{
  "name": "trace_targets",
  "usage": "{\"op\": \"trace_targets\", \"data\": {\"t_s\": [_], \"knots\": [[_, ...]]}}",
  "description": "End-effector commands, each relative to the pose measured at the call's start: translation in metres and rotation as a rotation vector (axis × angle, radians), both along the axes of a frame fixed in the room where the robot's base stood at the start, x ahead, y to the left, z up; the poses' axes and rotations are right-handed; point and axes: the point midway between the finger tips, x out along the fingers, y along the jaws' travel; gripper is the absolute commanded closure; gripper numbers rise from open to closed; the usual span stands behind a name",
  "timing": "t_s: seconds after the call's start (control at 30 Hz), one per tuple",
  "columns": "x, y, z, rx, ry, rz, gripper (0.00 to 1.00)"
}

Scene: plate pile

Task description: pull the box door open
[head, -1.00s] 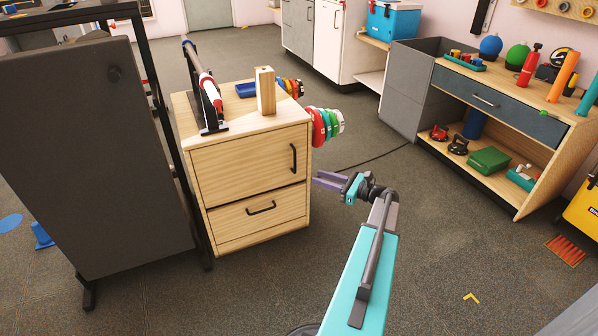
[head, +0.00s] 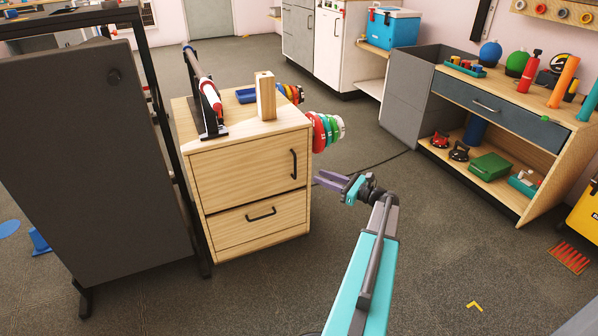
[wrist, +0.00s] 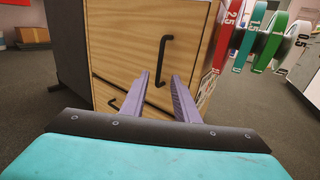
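The wooden box (head: 225,215) is a light cabinet with an upper door (head: 245,172) and a lower drawer (head: 262,226). The door looks closed. Its black vertical handle (head: 293,164) is near the door's right edge; the handle also shows in the wrist view (wrist: 161,60). My gripper (head: 327,180) is to the right of the cabinet, a little lower than the door handle. In the wrist view my gripper (wrist: 159,82) has its two purple fingers apart with nothing between them. The handle is beyond the fingertips, slightly above them and apart from them.
Weight plates (head: 325,130) stick out from the cabinet's right side, close above my gripper. A wood block (head: 265,96) and a red-and-white tool (head: 209,95) stand on top. A dark grey panel (head: 95,160) is at left. The floor in front is clear.

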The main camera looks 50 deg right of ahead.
Motion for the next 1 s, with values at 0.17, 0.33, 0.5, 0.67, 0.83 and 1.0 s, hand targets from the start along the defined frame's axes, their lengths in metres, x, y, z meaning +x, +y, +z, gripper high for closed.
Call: {"op": "trace_targets", "data": {"t_s": [0.17,0.33,0.5,0.67,0.83,1.0], "knots": [[0.026,0.006,-0.003,-0.001,0.000,0.002,0.72],[0.050,0.010,-0.002,-0.001,0.000,0.001,0.72],[0.074,0.015,-0.003,-0.001,0.000,0.000,0.72],[0.092,0.018,-0.002,-0.001,0.000,0.000,0.72],[0.103,0.021,-0.001,-0.001,0.000,0.000,0.72],[0.106,0.021,0.000,0.000,0.000,-0.001,0.72]]}}
